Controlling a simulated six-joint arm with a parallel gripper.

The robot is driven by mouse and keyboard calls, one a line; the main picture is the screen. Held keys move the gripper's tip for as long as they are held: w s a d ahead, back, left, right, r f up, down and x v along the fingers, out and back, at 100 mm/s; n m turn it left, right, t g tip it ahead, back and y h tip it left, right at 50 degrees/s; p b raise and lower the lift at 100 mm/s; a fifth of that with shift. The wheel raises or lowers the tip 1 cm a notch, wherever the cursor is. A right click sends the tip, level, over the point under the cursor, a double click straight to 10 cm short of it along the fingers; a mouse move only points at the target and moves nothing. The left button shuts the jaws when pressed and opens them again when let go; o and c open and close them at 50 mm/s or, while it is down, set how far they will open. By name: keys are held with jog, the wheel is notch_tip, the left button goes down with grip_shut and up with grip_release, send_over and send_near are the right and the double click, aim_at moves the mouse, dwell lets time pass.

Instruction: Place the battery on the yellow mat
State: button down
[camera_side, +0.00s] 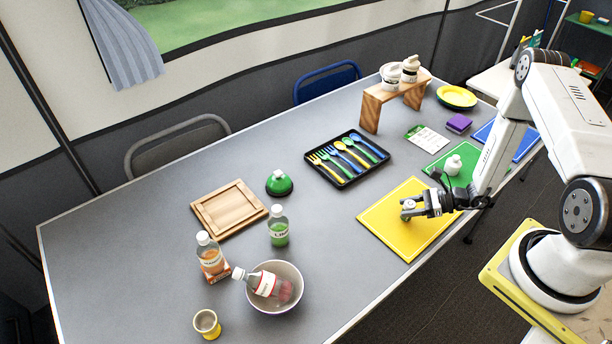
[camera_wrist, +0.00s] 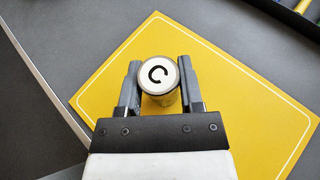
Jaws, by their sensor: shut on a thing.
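The yellow mat (camera_side: 392,234) lies near the table's front edge on the right. It fills much of the wrist view (camera_wrist: 230,75). My gripper (camera_side: 408,210) is over the mat, with its fingers shut on the battery (camera_side: 407,204). In the wrist view the battery (camera_wrist: 158,75) stands upright between the fingertips of my gripper (camera_wrist: 159,90), its round white end with a black mark facing the camera. I cannot tell whether its lower end touches the mat.
A black cutlery tray (camera_side: 347,178) lies behind the mat. A green mat (camera_side: 436,166) with a white bottle (camera_side: 453,165) is to the right. A bowl (camera_side: 293,270) holding a bottle stands at the left. The mat around my gripper is clear.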

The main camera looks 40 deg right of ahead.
jog(key=shift+f, duration=0.4)
jog(key=shift+f, duration=0.15)
jog(key=shift+c, duration=1.2)
grip_release()
jog(key=shift+r, duration=0.2)
jog(key=shift+v, duration=3.75)
